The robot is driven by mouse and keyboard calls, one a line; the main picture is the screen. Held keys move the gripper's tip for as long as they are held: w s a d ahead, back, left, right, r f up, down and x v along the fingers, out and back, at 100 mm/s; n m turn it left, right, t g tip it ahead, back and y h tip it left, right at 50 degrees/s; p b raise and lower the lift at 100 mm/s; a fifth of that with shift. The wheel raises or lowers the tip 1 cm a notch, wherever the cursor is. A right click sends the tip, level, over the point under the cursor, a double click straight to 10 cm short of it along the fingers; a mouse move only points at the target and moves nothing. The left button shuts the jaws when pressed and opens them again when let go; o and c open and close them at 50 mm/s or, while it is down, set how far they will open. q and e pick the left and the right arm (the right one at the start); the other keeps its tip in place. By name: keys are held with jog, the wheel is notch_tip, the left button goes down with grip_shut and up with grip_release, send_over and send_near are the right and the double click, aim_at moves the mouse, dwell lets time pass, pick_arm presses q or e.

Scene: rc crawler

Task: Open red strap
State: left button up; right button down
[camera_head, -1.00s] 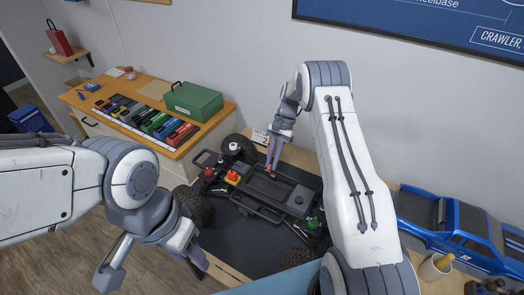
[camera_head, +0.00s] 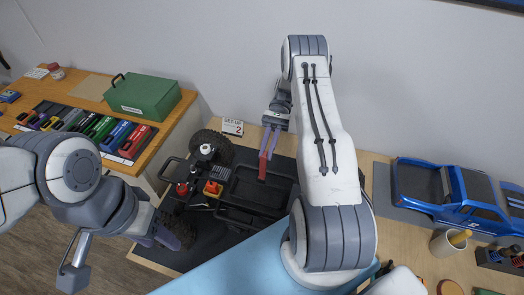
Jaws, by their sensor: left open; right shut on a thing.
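The red strap (camera_head: 263,166) stands up from the battery tray (camera_head: 253,188) of the black crawler chassis (camera_head: 230,215). My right gripper (camera_head: 266,151) is shut on the strap's upper end and holds it above the tray. The strap's lower end meets the tray's edge; its fixing there is too small to tell. My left gripper (camera_head: 160,240) is open and empty at the chassis's left side, near a wheel; its fingertips are partly hidden.
A side bench (camera_head: 70,100) at the left holds a green box (camera_head: 144,96) and several coloured packs. A set-up card (camera_head: 233,127) stands behind the chassis. A blue truck body (camera_head: 450,190) lies at the right, near a cup (camera_head: 448,242).

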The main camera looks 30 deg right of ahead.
jog(key=shift+w+d+f, duration=0.1)
jog(key=shift+w+f, duration=0.05)
dwell(0.4)
jog(key=c, duration=0.9)
grip_release()
jog(key=shift+b, duration=0.35)
